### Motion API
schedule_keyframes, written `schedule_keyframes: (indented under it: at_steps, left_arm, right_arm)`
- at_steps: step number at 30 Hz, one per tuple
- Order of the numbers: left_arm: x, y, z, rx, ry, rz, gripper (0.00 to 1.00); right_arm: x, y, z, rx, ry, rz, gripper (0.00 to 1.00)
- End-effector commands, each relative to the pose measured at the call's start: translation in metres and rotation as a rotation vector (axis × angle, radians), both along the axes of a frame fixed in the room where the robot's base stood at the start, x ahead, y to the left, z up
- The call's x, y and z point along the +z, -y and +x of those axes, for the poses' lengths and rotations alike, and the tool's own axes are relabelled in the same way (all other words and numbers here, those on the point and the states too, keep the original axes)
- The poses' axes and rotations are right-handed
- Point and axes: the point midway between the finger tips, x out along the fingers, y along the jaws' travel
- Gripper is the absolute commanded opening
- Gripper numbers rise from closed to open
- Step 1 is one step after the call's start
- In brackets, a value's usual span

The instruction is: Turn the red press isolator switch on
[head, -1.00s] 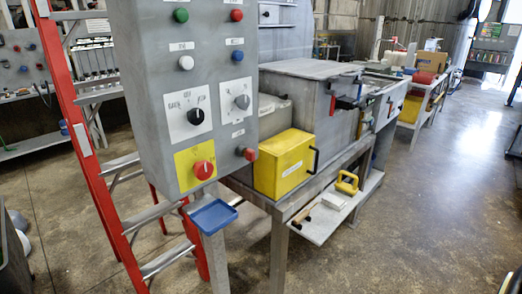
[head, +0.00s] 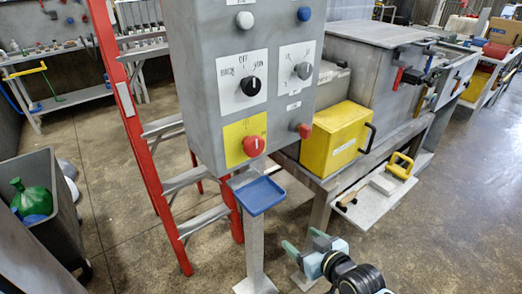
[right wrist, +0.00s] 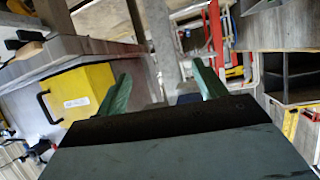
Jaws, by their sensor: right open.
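The red isolator switch (head: 254,146) is a round red knob on a yellow square plate (head: 236,133), low on the left of the grey control panel (head: 200,110) in the head view. A pale mark shows on the knob. My right gripper (head: 302,248) is at the lower middle of the head view, below and to the right of the switch and well apart from it. Its green fingers are spread and empty, as the right wrist view also shows (right wrist: 160,90). The switch cannot be made out in the right wrist view. My left gripper is not in view.
A blue tray (head: 260,194) on a post sits just below the panel. A red ladder (head: 137,125) stands behind it at left. A yellow box (head: 335,138) is on the bench to the right. A grey bin (head: 45,200) stands at far left. Open floor lies at right.

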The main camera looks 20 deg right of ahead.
Motion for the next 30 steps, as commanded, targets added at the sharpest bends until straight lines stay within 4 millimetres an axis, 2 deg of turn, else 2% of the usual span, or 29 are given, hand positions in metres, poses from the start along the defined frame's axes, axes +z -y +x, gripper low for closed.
schedule_keyframes:
  at_steps: [1, 3, 6, 9, 10, 13, 17, 23, 30]
  left_arm:
    - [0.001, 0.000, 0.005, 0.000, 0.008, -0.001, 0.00]
    - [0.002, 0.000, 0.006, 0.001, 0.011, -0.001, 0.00]
    - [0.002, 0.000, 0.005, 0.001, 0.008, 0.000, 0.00]
    - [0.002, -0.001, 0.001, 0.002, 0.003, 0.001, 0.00]
    - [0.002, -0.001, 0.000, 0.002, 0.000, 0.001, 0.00]
    - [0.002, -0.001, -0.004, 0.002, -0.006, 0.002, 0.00]
    - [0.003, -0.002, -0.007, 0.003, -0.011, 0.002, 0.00]
    - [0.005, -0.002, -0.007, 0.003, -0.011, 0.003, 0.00]
    - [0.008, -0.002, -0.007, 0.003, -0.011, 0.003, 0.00]
  right_arm:
    - [0.044, -0.005, 0.006, 0.021, 0.080, 0.014, 0.71]
    - [0.096, -0.012, 0.007, 0.051, 0.173, 0.031, 0.71]
    - [0.156, -0.022, 0.002, 0.090, 0.279, 0.048, 0.71]
    - [0.197, -0.029, -0.007, 0.122, 0.355, 0.060, 0.71]
    - [0.206, -0.031, -0.009, 0.129, 0.370, 0.062, 0.71]
    - [0.223, -0.035, -0.014, 0.145, 0.404, 0.067, 0.71]
    - [0.230, -0.039, -0.009, 0.149, 0.417, 0.069, 0.71]
    - [0.231, -0.049, 0.021, 0.147, 0.417, 0.070, 0.71]
    - [0.230, -0.066, 0.067, 0.148, 0.415, 0.071, 0.71]
